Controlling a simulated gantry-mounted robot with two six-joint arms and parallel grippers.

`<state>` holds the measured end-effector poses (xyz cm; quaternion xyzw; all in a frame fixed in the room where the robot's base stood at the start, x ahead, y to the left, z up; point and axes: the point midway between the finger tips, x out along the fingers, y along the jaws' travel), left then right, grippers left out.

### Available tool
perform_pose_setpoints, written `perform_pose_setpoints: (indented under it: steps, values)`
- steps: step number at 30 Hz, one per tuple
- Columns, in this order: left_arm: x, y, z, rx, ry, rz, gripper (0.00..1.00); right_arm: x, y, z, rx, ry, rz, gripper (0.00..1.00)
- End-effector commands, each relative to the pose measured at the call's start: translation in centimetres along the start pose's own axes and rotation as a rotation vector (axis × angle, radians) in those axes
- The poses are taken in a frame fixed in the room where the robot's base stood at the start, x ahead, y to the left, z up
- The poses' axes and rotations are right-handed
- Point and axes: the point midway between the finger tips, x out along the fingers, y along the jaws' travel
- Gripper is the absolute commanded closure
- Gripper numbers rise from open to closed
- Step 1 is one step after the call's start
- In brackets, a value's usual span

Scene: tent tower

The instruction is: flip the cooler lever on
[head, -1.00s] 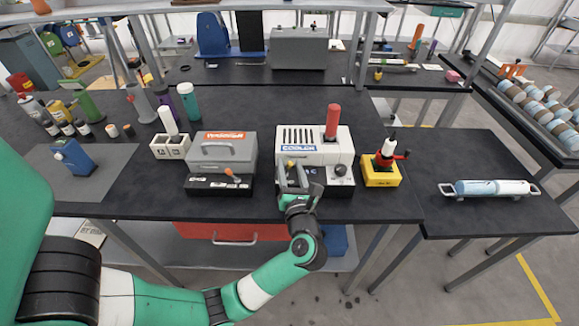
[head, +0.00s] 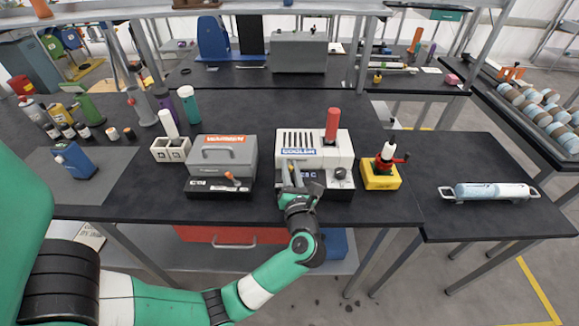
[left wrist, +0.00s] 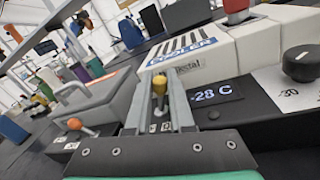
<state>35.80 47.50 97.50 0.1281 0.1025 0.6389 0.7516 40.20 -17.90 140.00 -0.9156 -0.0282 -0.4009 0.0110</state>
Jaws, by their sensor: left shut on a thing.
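The cooler (head: 340,150) is a white box with a blue "COOLER" label and a black front base, at the middle of the bench in the head view. Its lever, with a yellow knob (left wrist: 158,84), stands at the base's left part in the left wrist view. My left gripper (head: 293,180) is at the front of the base, its fingers shut on the lever, one on each side of the knob. The lever's lower part is partly hidden between the fingers. The display (left wrist: 216,93) beside it reads -28 C. My right gripper is not in view.
A grey warmer (head: 222,155) with an orange-knobbed lever stands left of the cooler. A black dial (left wrist: 302,62) is on the cooler base's right. A yellow block with a red-handled device (head: 381,177) stands to the right. The bench's front edge is close below.

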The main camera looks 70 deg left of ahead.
Motion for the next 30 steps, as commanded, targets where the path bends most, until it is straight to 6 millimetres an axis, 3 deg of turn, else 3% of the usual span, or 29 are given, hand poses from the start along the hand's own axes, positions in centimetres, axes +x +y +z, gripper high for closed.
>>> perform_pose_setpoints:
  steps: [3, 12, 13, 18, 26, 30]
  values:
    - [-0.1, -0.2, 0.4, 0.1, -0.012, 0.002, 1.0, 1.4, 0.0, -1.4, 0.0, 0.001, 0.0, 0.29]
    - [-0.1, -0.6, -0.1, 0.136, -0.021, 0.004, 1.0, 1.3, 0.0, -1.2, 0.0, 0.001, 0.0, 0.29]
    - [-0.1, -0.6, -0.1, 0.136, -0.021, 0.004, 0.78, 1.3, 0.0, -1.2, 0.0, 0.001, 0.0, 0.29]
    - [-0.1, -0.6, -0.1, 0.135, -0.02, 0.004, 0.5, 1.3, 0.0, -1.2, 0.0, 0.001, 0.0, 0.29]
    - [-0.1, -0.5, -0.1, 0.135, -0.02, 0.004, 0.5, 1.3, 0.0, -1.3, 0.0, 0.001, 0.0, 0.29]
    - [-1.2, -0.6, 0.0, 0.136, -0.021, 0.001, 0.5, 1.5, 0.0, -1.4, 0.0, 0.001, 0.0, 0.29]
